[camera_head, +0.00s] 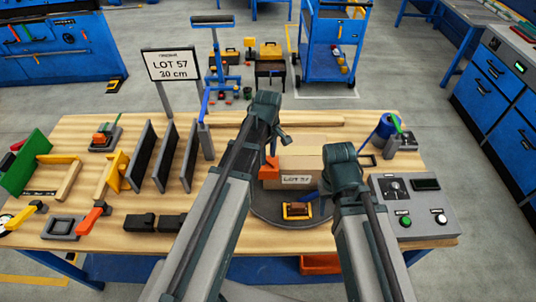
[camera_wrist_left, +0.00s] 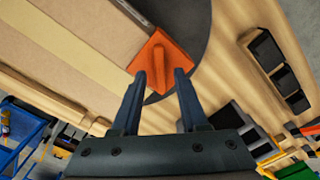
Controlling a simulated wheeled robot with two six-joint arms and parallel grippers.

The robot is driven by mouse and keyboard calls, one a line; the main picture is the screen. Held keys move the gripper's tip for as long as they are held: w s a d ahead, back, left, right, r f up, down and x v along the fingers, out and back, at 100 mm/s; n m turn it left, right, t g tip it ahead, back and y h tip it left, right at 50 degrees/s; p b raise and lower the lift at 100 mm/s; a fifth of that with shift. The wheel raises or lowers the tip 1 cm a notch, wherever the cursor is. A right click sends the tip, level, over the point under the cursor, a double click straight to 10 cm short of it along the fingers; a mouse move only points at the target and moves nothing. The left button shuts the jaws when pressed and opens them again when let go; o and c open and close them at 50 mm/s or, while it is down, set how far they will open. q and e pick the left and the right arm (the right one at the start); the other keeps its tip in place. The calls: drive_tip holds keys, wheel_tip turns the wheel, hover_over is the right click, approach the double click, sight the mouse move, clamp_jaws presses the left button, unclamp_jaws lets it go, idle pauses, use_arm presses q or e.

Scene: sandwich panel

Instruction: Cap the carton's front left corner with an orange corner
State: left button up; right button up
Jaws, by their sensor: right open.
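The tan carton (camera_head: 300,160) stands on a dark round turntable (camera_head: 262,207), with its "LOT 57" label facing me. An orange corner (camera_head: 269,169) sits at the carton's front left corner; in the left wrist view the orange corner (camera_wrist_left: 161,59) covers the tip of the carton (camera_wrist_left: 95,45) and its raised rib points between my fingers. My left gripper (camera_wrist_left: 160,76) is open, its two fingertips apart just short of the orange corner; in the head view it is partly hidden by its own arm. My right gripper (camera_head: 324,188) is over the carton's front right, its fingers mostly hidden.
A yellow tape dispenser (camera_head: 297,211) lies on the turntable's front. A grey control box (camera_head: 412,205) stands at the right. Dark upright panels (camera_head: 140,155), a lot sign (camera_head: 172,64) and black blocks (camera_head: 140,222) stand to the left. Bare wood shows at the back.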

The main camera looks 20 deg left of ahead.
use_arm(q)
drive_tip(key=shift+o, duration=0.2)
drive_tip(key=shift+r, duration=0.15)
wheel_tip(320, 180, up, 14)
drive_tip(key=p, duration=1.4)
drive_tip(key=shift+f, duration=0.2)
drive_tip(key=s+d+f+m+b, duration=0.5)
drive_tip(key=s+f+m+b, duration=0.2)
drive_tip(key=f+m+b, duration=0.1)
drive_tip(key=s+d+f+m+y+b, duration=0.1)
drive_tip(key=s+d+f+m+b, duration=0.4)
drive_tip(key=f+b, duration=0.6)
drive_tip(key=s+m, duration=0.2)
drive_tip(key=m, duration=0.1)
drive_tip(key=shift+s+d, duration=0.3)
drive_tip(key=shift+d, duration=0.05)
drive_tip(key=shift+a, duration=0.1)
